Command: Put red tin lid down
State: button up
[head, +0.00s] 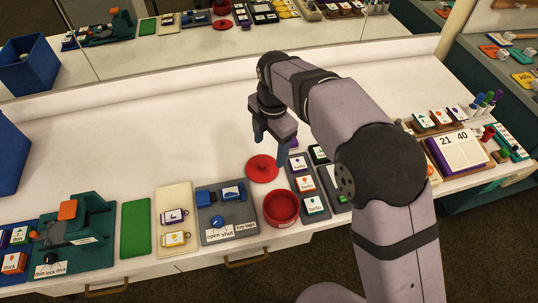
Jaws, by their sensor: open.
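The red tin lid (262,168) lies flat on the white counter, just behind the open red tin (281,207). The tin stands upright near the counter's front edge. My gripper (268,150) is open and points down at the lid's far right side. One finger hangs over or beside the lid's edge; I cannot tell whether it touches. Nothing shows between the fingers.
A grey board with blue pieces (225,207) lies left of the tin. Grey trays of word cards (309,184) stand close on its right. A green mat (135,228) and a teal device (80,230) are further left. The counter behind is clear, up to a mirror.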

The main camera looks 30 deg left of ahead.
jog(key=shift+r, duration=0.55)
jog(key=shift+d, duration=0.15)
jog(key=w+d+m, duration=0.2)
jog(key=d+m, duration=0.5)
jog(key=d, duration=0.4)
jog(key=w+d+m, duration=0.2)
jog(key=d+m, duration=0.4)
jog(key=d, duration=0.4)
jog(key=s+d+f+m, duration=0.2)
jog(key=s+d+m, duration=0.5)
jog(key=d+m, duration=0.2)
jog(key=s+d+f+m, duration=0.2)
jog(key=s+d+m, duration=0.5)
jog(key=d+m, duration=0.2)
jog(key=shift+d+f+m+h, duration=0.2)
jog(key=shift+d+m+h, duration=0.15)
jog(key=shift+d, duration=0.6)
